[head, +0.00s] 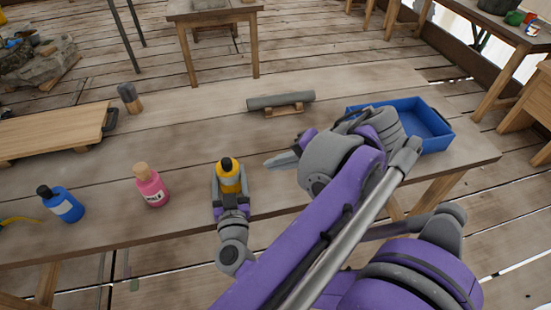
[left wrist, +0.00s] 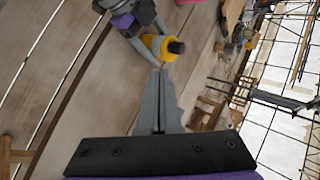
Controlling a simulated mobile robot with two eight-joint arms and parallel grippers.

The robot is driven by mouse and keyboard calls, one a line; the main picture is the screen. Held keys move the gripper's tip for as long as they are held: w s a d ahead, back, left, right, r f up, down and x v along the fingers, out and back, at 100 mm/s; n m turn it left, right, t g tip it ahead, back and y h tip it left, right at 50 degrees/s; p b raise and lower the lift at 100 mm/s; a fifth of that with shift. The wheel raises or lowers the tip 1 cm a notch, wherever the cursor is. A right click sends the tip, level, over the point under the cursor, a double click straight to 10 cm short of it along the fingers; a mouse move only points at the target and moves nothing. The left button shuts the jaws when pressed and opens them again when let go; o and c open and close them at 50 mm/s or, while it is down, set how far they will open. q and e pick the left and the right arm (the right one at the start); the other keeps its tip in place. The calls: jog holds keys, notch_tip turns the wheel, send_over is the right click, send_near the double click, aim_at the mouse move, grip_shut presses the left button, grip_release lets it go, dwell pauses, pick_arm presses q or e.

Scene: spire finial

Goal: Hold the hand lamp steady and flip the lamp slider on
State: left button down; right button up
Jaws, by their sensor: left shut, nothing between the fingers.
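The hand lamp (head: 229,172) is a yellow cylinder with a black top, near the table's front edge in the head view. My right gripper (head: 230,188) has one grey finger on each side of it and grips it. I cannot tell whether the lamp touches the table. My left gripper (head: 268,162) is shut and empty, to the right of the lamp and pointing at it, with a gap between. In the left wrist view the shut fingertips (left wrist: 160,72) appear just below the lamp (left wrist: 158,46) and its black end. I cannot make out the slider.
On the wooden table (head: 200,130) stand a pink bottle (head: 151,187) and a blue bottle (head: 62,205) to the left. A grey roll on a wooden stand (head: 280,102) lies behind. A blue tray (head: 440,132) is at the right, a board (head: 50,132) at the far left.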

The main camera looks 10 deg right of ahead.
aim_at(231, 166)
pick_arm(q)
jog(key=x, duration=0.3)
jog(key=r+x, duration=0.1)
jog(key=x, duration=0.2)
jog(key=w+a+x, duration=0.1)
jog(key=x, duration=0.2)
jog(key=shift+r, duration=0.3)
jog(key=shift+w+a, duration=0.3)
jog(key=shift+a, duration=0.1)
